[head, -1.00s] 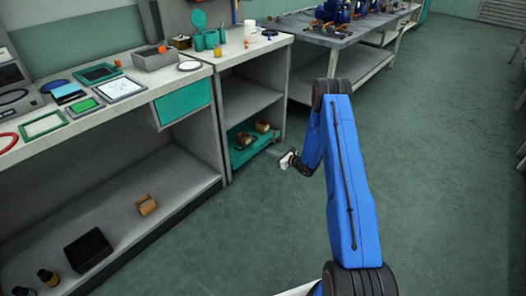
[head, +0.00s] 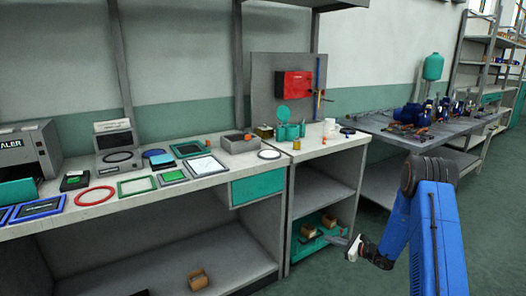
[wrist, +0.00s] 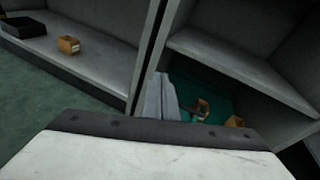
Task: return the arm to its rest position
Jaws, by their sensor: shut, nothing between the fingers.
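My blue arm (head: 436,225) stands at the right of the head view, with its forearm bent down at the dark elbow joint. My gripper (head: 352,248) is at the lower right, in front of the narrow bench's open lower shelf. It is shut and I see nothing held in it. In the wrist view my gripper (wrist: 164,98) points toward the teal shelf tray (wrist: 205,92), which holds small brown boxes (wrist: 201,108). I cannot tell the exact gap between the fingertips and the tray.
The long bench (head: 150,192) holds frames, a red ring (head: 95,195) and a grey bin (head: 240,143). Its lower shelf carries an open brown box (head: 198,279). A metal table (head: 400,130) with blue pumps stands behind my arm. Green floor is clear at the far right.

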